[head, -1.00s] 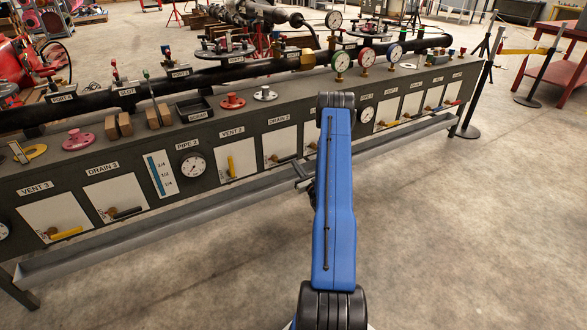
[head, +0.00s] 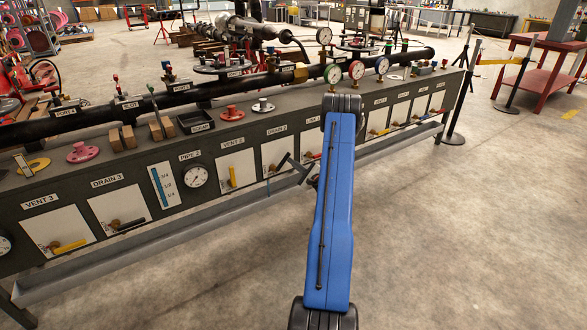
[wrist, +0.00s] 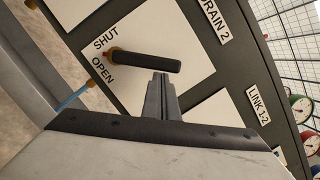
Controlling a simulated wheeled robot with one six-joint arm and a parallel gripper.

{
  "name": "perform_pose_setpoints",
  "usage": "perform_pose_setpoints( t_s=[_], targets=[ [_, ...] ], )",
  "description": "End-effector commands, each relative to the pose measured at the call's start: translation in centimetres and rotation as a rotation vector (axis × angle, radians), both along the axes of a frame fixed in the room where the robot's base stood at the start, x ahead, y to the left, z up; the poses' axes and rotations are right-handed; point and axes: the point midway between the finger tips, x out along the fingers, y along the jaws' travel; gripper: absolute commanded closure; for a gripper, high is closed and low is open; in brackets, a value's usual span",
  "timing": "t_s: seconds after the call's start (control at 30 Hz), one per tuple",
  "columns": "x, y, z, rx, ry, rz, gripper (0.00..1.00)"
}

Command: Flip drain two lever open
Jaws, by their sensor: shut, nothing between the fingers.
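The drain two panel (head: 277,152) is white with a DRAIN 2 label above it. Its lever (wrist: 150,61) is a black bar on a brass pivot (wrist: 112,53) in the wrist view. The lever slants, between level and upright relative to the panel. SHUT and OPEN are printed by the pivot end. My gripper (wrist: 161,78) is shut and empty, its fingertips against or very near the lever's lower side in the wrist view. In the head view my gripper (head: 290,165) is in front of the panel. A thin blue strand (wrist: 76,97) hangs below the pivot.
The vent two lever (head: 231,175) is yellow and upright on the panel to the left. The drain three lever (head: 127,224) is black and lies nearly level. A grey trough (head: 150,244) runs below the panels. Open floor lies in front.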

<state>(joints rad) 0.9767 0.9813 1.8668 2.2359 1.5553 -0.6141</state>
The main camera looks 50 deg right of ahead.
Motion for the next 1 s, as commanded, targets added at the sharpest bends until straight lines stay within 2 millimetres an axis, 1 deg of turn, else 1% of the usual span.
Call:
perform_pose_setpoints(
  t_s=[0.03,0.3,0.7,0.77,1.0],
  targets=[
    [0.1,0.2,0.5,-0.044,0.009,0.001,1.00],
    [0.4,1.5,2.4,-0.293,0.069,0.001,1.00],
    [0.9,3.7,4.0,-0.606,0.146,0.001,1.00],
    [1.0,4.0,4.1,-0.640,0.154,0.001,1.00],
    [1.2,4.7,4.4,-0.639,0.154,0.001,1.00]
  ],
)
